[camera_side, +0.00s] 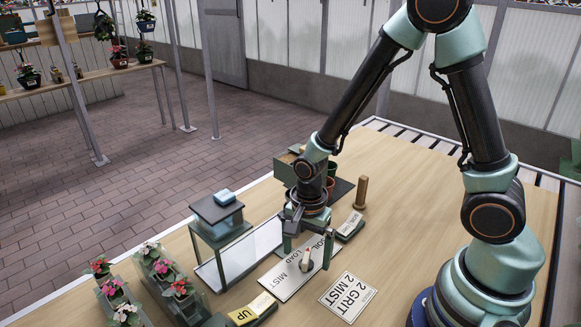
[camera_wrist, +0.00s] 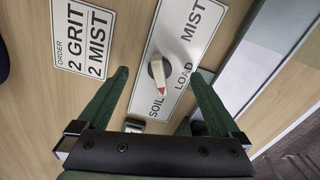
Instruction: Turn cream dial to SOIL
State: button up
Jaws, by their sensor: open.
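The cream dial (camera_side: 306,258) is a knob with a red tip on a white plate (camera_side: 284,284) lettered SOIL, LOAD and MIST. In the wrist view the dial (camera_wrist: 156,70) lies between the fingers in the picture. Its red tip points down toward the SOIL word, leaning slightly to the LOAD side; I cannot tell if it is exactly on the mark. My gripper (camera_side: 307,259) is open, pointing down over the plate, with one green finger on each side of the dial. It also shows in the wrist view (camera_wrist: 159,73). I see no finger touching the dial.
An order card (camera_side: 348,297) reading 2 GRIT 2 MIST lies beside the plate. A yellow UP switch (camera_side: 252,309), another switch block (camera_side: 350,225), a wooden peg (camera_side: 361,192) and a glass-sided stand (camera_side: 221,237) are near. Potted flowers (camera_side: 163,270) stand in racks at the left.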

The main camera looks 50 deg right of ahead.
jog(key=shift+r, duration=3.15)
jog(key=shift+r, duration=0.1)
jog(key=shift+w+d+r+n, duration=0.1)
jog(key=shift+r+n, duration=0.2)
jog(key=shift+r, duration=0.05)
jog(key=s+d+r+n+t, duration=0.1)
jog(key=d+r+n+t, duration=0.1)
jog(key=r+n, duration=0.5)
jog(key=s+d+r+n+t, duration=0.2)
jog(key=r+n+t, duration=0.1)
jog(key=r+n, duration=0.4)
jog(key=shift+d+r+n+t, duration=0.3)
jog(key=shift+d+r, duration=0.1)
jog(key=shift+r, duration=0.5)
